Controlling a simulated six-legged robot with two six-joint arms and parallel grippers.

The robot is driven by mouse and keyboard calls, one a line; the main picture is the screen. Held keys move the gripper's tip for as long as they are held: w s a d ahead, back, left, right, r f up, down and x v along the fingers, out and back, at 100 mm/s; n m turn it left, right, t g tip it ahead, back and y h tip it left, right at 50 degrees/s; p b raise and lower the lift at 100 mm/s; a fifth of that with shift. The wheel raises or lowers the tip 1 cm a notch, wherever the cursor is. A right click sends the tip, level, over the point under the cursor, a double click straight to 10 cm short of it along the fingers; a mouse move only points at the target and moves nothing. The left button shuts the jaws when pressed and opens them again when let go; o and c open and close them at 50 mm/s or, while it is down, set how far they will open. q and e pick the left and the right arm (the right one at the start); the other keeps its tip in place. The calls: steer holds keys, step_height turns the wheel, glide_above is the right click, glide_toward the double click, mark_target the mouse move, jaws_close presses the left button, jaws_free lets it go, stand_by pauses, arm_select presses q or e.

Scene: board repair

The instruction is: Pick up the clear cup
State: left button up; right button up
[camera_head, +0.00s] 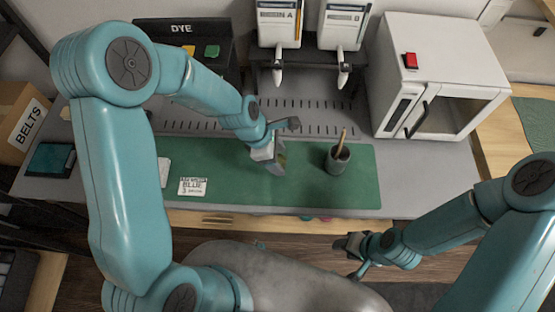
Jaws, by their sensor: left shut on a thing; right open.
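My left gripper (278,150) is low over the middle of the green mat, shut on a small pale, see-through thing that looks like the clear cup (281,161). The gripper hides much of it, and a yellowish-green tint shows in it. I cannot tell whether it touches the mat. My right gripper (350,246) is open and empty, in front of the bench's front edge, away from the cup.
A dark grey pot (337,162) with a stick in it stands on the green mat (230,160), right of my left gripper. A paper label (192,186) lies at left. Two dispensers (279,22) and a white oven-like box (440,75) stand behind. The mat's right end is clear.

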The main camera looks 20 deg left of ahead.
arm_select(q)
step_height(320, 180, up, 15)
steer(key=shift+r, duration=0.15)
stand_by(0.6)
steer(key=w+a+f+m+g, duration=0.1)
steer(key=w+f+m+g, duration=0.1)
steer(key=w+f+m, duration=0.3)
steer(key=a+m+g+y, duration=0.1)
steer(key=a+m, duration=0.1)
steer(key=m, duration=0.3)
steer(key=s+a+m+g+y, duration=0.1)
steer(key=m+y, duration=0.1)
steer(key=m, duration=0.3)
steer(key=s+a+r+m+g+y, duration=0.1)
steer(key=a+m, duration=0.1)
steer(key=m, duration=0.4)
steer(key=shift+a+g, duration=0.3)
steer(key=shift+g, duration=0.1)
